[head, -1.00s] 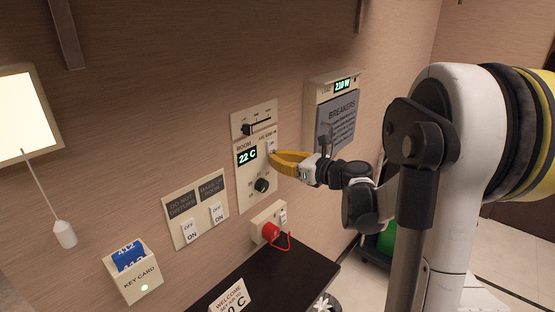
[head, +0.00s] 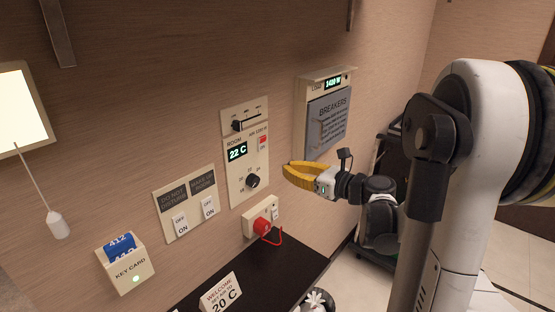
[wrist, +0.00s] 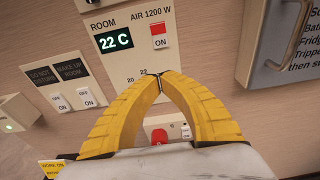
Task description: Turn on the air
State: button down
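The air panel (head: 240,187) is on the wall, with a green room display (head: 237,151) reading 22 C. Its air switch (head: 263,142) shows red at the upper right; the wrist view shows the red part of the switch (wrist: 158,29) above the word ON, under the label AIR 1200 W. A black dial (head: 253,181) sits below the display. My gripper (head: 287,170) has yellow fingers and is off the wall, right of the panel. In the wrist view the fingertips (wrist: 158,79) meet with nothing between them and cover part of the dial area.
A slider (head: 244,124) is above the display. The breaker box (head: 328,121) is to the right, its load display lit. A red plug (head: 262,226) is in the socket below. A welcome card (head: 221,295) reading 20 C stands on the black counter (head: 262,272).

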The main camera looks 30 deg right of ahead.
jog(key=v, duration=0.4)
jog(key=shift+f, duration=0.4)
